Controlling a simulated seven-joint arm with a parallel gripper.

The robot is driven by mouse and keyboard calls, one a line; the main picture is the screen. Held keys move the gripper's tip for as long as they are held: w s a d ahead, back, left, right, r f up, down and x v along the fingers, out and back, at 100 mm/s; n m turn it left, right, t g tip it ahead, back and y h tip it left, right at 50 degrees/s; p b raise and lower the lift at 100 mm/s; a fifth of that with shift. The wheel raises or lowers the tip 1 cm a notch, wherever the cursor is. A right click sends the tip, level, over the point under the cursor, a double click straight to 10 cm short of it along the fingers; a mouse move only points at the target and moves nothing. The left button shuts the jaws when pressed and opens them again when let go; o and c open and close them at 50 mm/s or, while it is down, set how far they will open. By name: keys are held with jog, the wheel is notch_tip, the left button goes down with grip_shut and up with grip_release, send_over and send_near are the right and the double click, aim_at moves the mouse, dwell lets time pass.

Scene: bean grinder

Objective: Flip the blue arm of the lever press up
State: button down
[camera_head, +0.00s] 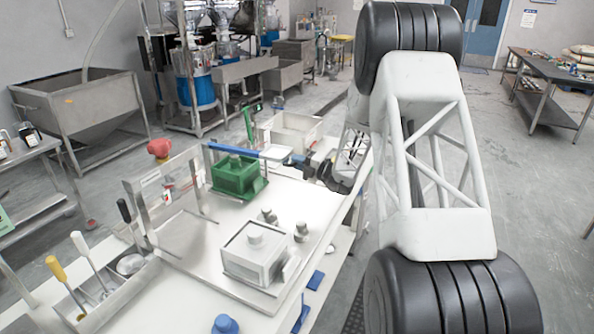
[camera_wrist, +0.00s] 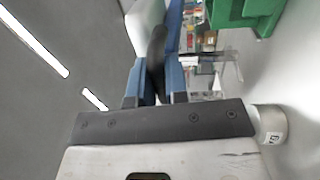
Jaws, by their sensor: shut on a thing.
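The blue arm (camera_head: 232,149) of the lever press lies nearly level above a green block-like part (camera_head: 237,178) on the white table. Its right end has a pale, blue-edged piece close to my gripper. My gripper (camera_head: 299,159) reaches in from the right at about the arm's height. In the wrist view my gripper (camera_wrist: 156,88) has its blue fingers on either side of a dark, curved handle-like part (camera_wrist: 157,50), and is shut on it. The handle's joint to the blue arm is hard to make out. The green part (camera_wrist: 245,10) is at the top right there.
A grey-white box with a round knob (camera_head: 253,252) and small metal weights (camera_head: 300,231) stand in front on the table. A tool tray (camera_head: 110,290) is at front left. A green upright bar (camera_head: 248,122) rises behind.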

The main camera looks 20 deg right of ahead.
jog(key=w+a+r, duration=0.3)
jog(key=r, duration=0.7)
jog(key=w+a+r+g+h, duration=0.1)
jog(key=w+a+r, duration=0.2)
jog(key=r, duration=0.6)
jog(key=w+a+r, duration=0.4)
jog(key=r, duration=0.6)
jog(key=w+a+r, duration=0.5)
jog(key=w+a, duration=0.6)
jog(key=w+a+r, duration=0.5)
jog(key=w+a, duration=0.5)
jog(key=w, duration=0.1)
jog(key=shift+w+a, duration=0.3)
jog(key=shift+a, duration=0.1)
jog(key=c, duration=1.1)
grip_release()
jog(key=shift+f+h, duration=0.1)
jog(key=shift+h, duration=0.2)
jog(key=shift+c, duration=0.2)
jog(key=shift+f, duration=0.2)
